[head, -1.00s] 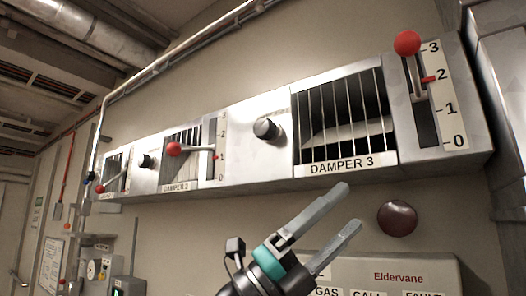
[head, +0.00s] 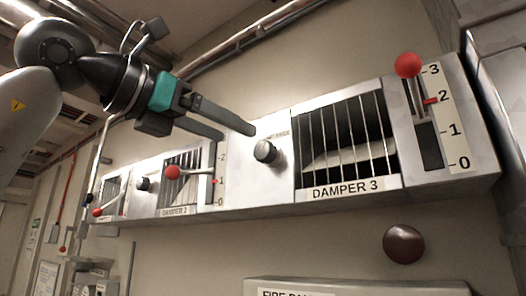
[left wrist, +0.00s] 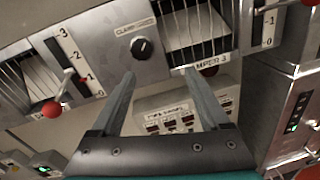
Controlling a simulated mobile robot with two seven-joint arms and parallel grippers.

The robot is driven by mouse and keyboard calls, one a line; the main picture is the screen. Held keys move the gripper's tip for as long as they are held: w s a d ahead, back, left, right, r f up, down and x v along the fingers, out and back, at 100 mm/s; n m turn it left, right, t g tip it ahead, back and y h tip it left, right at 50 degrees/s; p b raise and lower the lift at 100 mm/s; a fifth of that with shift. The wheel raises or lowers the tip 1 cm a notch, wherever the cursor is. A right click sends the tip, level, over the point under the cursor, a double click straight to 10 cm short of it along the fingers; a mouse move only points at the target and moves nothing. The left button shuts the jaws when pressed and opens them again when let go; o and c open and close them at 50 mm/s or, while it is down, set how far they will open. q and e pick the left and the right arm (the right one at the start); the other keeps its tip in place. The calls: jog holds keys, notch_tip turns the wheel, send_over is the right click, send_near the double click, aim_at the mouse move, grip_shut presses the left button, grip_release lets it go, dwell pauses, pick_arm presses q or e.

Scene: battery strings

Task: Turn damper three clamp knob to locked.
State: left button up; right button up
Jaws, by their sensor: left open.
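The damper three clamp knob (head: 267,152) is a small dark round knob on the pale panel just left of the DAMPER 3 grille (head: 345,147). In the left wrist view the knob (left wrist: 140,48) shows a light pointer mark, with a small label (left wrist: 134,27) above it; the lock wording is too small to read. My left gripper (head: 237,134) is open and empty, to the left of the knob in the head view. In the left wrist view its fingertips (left wrist: 160,73) lie below the knob, apart from it. My right gripper is not in view.
The damper three lever with a red ball (head: 408,65) stands near 3 on its scale. Damper two's lever ball (head: 173,172) sticks out to the left. A dark red dome (head: 403,244) and a labelled panel (head: 360,287) are below the damper row.

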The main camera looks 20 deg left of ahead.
aim_at(261, 150)
pick_arm(q)
jog(key=shift+n+t+y, duration=0.5)
jog(key=shift+n+y, duration=0.1)
jog(key=shift+y, duration=0.2)
jog(key=p+x, duration=0.1)
jog(key=x, duration=0.3)
jog(key=a+p+x, duration=0.1)
jog(key=p+x, duration=0.1)
jog(key=x, duration=0.2)
jog(key=a+r+p+x, duration=0.1)
jog(key=x, duration=0.4)
jog(key=shift+w, duration=0.45)
jog(key=shift+c, duration=0.4)
grip_shut()
